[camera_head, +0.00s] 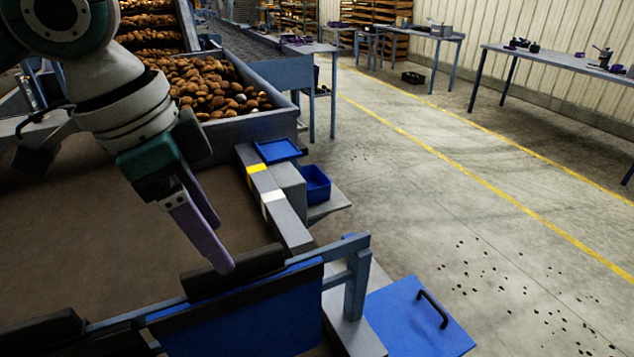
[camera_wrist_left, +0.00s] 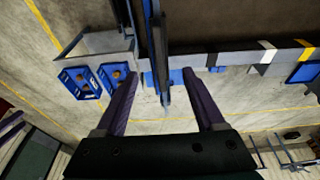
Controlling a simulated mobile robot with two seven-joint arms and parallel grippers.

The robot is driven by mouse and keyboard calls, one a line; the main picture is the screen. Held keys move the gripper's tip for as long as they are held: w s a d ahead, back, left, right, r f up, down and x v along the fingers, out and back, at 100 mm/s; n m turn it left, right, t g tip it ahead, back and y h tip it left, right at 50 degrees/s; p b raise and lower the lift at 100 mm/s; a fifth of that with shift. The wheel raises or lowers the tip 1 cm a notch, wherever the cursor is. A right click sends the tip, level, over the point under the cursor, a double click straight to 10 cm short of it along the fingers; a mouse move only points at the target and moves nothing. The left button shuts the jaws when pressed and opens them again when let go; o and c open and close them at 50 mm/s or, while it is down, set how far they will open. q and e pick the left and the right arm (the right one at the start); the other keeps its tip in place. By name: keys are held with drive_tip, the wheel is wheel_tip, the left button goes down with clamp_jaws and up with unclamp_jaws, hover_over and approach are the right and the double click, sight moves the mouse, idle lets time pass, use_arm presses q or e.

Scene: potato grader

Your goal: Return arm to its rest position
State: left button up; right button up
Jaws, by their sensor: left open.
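My left arm comes in from the upper left of the head view. Its gripper (camera_head: 228,264) points down, with purple fingers above the near end of the brown belt (camera_head: 100,225), by a dark roller-like pad (camera_head: 232,275) on a blue frame. In the left wrist view the two fingers of the gripper (camera_wrist_left: 160,75) are spread apart, with nothing held between them. A dark upright bar with blue parts (camera_wrist_left: 163,50) shows in the gap, seemingly beyond the fingers; whether they touch it cannot be told. My right gripper is in neither view.
Potatoes (camera_head: 215,85) fill a grey hopper behind the belt. A grey rail with yellow and white marks (camera_head: 283,210), a blue tray (camera_head: 278,150) and a blue bin (camera_head: 315,184) line its right side. Two blue bins (camera_wrist_left: 80,85) show in the wrist view. Open floor (camera_head: 450,190) lies right.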

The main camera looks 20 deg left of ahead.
use_arm(q)
drive_tip(key=v, duration=0.3)
drive_tip(key=shift+r, duration=0.3)
drive_tip(key=s+d+f+t+h, duration=0.1)
drive_tip(key=s+d+f, duration=0.5)
drive_tip(key=d, duration=0.3)
drive_tip(key=s+a+f+n+y, duration=0.2)
drive_tip(key=s+a+n, duration=0.1)
drive_tip(key=s+n, duration=0.4)
wheel_tip(320, 180, up, 23)
drive_tip(key=s+a+m+p, duration=0.1)
drive_tip(key=p, duration=2.2)
drive_tip(key=shift+s+a+y, duration=0.15)
drive_tip(key=shift+y, duration=0.15)
drive_tip(key=shift+f, duration=0.2)
